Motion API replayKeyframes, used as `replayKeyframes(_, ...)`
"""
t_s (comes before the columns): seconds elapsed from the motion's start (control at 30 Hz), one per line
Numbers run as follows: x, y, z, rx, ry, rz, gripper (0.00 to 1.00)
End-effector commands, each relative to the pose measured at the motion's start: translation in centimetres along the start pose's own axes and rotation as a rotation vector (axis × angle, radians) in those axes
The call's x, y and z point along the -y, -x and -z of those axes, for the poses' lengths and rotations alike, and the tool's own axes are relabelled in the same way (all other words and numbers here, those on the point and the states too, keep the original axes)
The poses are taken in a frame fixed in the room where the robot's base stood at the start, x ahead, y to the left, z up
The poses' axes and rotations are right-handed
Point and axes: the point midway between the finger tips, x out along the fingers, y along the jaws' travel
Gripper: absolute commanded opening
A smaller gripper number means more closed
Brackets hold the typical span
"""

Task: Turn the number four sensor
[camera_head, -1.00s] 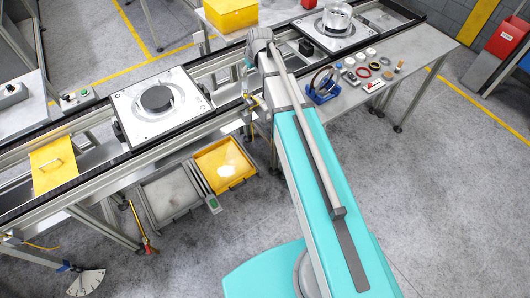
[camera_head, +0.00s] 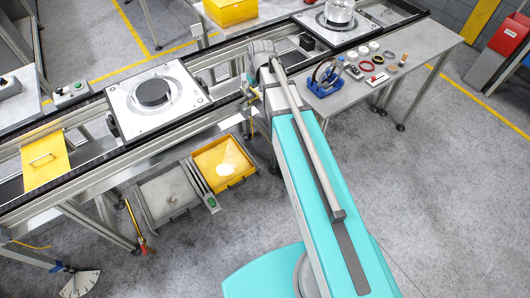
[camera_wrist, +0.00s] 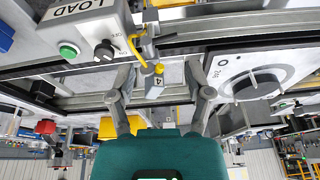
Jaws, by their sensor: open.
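The number four sensor (camera_wrist: 154,82) is a small grey part with a yellow cap and a tag reading 4. In the wrist view it hangs on a mount with a yellow cable, beside the conveyor rail. My gripper (camera_wrist: 160,96) is open, with one finger on each side of the sensor and a wide gap to both. I cannot tell the depth between them. In the head view my gripper is small and partly hidden by my arm near the rail, and the sensor cannot be made out clearly there.
A LOAD box (camera_wrist: 88,35) with a green button and a knob is at upper left in the wrist view. A pallet with a dark disc (camera_head: 122,108) sits on the conveyor. A side table (camera_head: 425,58) holds rings and small parts. Yellow and grey bins (camera_head: 250,171) stand below.

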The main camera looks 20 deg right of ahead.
Motion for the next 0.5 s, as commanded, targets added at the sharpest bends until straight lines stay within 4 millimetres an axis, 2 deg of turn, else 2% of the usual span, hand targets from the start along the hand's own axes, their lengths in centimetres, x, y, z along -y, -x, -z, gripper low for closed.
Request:
replayKeyframes(0.03, 0.2, -0.7, -0.8, 0.007, -0.005, -0.001, 0.66)
replayKeyframes(0.5, 1.4, -3.6, -5.8, 0.073, -0.057, -0.007, 0.66)
